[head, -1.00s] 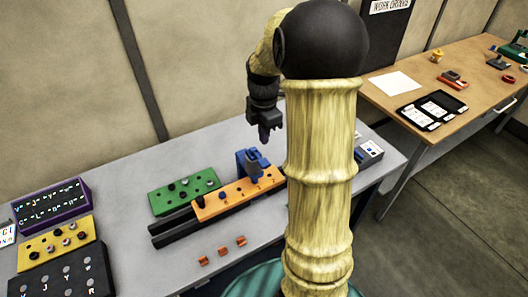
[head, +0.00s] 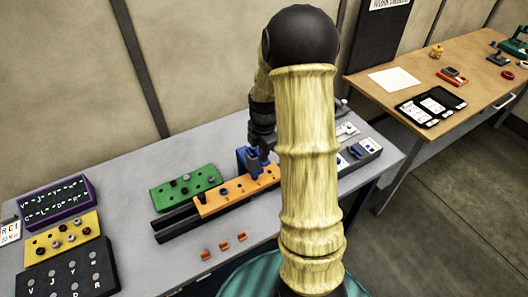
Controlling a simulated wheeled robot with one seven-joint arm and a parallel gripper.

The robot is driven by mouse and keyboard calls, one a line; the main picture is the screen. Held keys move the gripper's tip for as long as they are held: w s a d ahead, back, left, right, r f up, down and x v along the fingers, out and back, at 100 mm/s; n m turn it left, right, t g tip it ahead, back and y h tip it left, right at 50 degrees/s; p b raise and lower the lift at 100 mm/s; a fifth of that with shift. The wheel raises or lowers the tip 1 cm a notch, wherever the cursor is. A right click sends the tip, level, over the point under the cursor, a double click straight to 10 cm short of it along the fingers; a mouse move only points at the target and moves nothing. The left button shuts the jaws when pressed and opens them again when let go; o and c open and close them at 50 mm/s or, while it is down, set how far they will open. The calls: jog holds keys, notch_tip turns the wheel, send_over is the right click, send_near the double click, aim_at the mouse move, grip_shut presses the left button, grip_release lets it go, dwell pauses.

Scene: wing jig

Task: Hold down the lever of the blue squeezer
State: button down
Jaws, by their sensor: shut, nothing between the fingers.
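The blue squeezer (head: 244,158) stands upright near the right end of the orange block, at its back edge. My gripper (head: 263,151) is shut and points down just over the right side of the squeezer. The squeezer's lever cannot be told apart clearly at this size. Whether my fingertips touch it cannot be told, as they overlap it in the picture. My arm hides what lies to the right of the gripper.
The orange block (head: 222,197) sits by black rails (head: 176,229), with a green block (head: 184,189) behind. Several small orange pieces (head: 223,246) lie in front. Labelled boxes, such as the purple one (head: 54,201), stand at left.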

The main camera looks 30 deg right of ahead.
jog(key=shift+s+f+t+b, duration=0.35)
jog(key=shift+f+t+b, duration=0.45)
jog(key=shift+b, duration=0.75)
jog(key=shift+s+f, duration=0.3)
jog(key=shift+f, duration=0.4)
jog(key=shift+s, duration=0.15)
jog(key=shift+s+f, duration=0.1)
jog(key=shift+f, duration=0.1)
jog(key=r+p, duration=0.2)
jog(key=s+r+p, duration=0.1)
jog(key=r+p, duration=0.1)
jog(key=r, duration=0.1)
jog(key=b, duration=0.2)
send_near(266, 163)
jog(key=s+r, duration=0.3)
jog(key=r, duration=0.1)
jog(key=shift+s+d+f, duration=0.15)
jog(key=shift+d+f, duration=0.05)
